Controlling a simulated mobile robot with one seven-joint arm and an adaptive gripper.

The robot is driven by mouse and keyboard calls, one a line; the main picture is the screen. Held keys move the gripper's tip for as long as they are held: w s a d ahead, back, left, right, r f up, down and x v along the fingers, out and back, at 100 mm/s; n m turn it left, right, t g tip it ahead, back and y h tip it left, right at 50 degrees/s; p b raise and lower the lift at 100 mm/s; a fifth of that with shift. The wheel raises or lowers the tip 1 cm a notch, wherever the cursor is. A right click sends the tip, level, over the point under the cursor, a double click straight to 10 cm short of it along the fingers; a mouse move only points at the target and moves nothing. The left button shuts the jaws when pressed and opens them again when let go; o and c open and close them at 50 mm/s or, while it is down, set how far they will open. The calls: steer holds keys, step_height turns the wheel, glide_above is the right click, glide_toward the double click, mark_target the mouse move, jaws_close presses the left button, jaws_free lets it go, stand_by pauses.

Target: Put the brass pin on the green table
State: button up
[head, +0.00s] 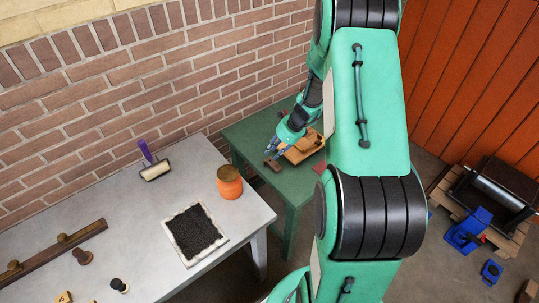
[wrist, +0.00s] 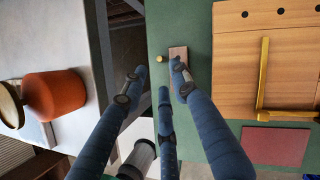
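A small round brass piece, seemingly the brass pin (wrist: 159,58), is on the green table (wrist: 200,15) in the wrist view, just left of a small brown block (wrist: 179,53). My gripper (wrist: 156,80) has its blue fingers spread, with nothing seen between them. The pin shows just beyond the gap between the fingertips, and the right fingertip overlaps the block's image. I cannot tell the fingers' height or any contact. In the head view my gripper (head: 273,150) is low over the left part of the green table (head: 243,134); the pin cannot be made out there.
A wooden board (wrist: 235,70) with a yellow L-shaped piece and a red mat (wrist: 275,145) lie right of the fingers. The grey table (head: 130,215) at left holds an orange jar (head: 229,184), a roller (head: 155,171) and a black textured pad (head: 193,232). A gap separates the tables.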

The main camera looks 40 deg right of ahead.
steer(key=shift+p+v, duration=0.4)
steer(key=shift+v, duration=1.95)
steer(key=s+a+r+n+h, duration=0.1)
steer(key=s+a+r+n, duration=0.1)
steer(key=a+r+n, duration=0.7)
steer(key=s+a+r+n, duration=0.2)
steer(key=a+r+n, duration=0.2)
steer(key=a+r, duration=0.85)
steer(key=s+a+r+n, duration=0.4)
steer(key=s+n, duration=0.1)
steer(key=s, duration=0.2)
steer(key=s+a+r+n+h, duration=0.1)
steer(key=s+a+r+n, duration=0.3)
steer(key=s, duration=0.3)
steer(key=s+a+r+n+t+h, duration=0.1)
steer(key=s+a+r+n, duration=0.3)
steer(key=s+r+n, duration=0.1)
steer(key=shift+s+r+n, duration=0.25)
steer(key=shift+s+n, duration=0.65)
steer(key=shift+s, duration=0.35)
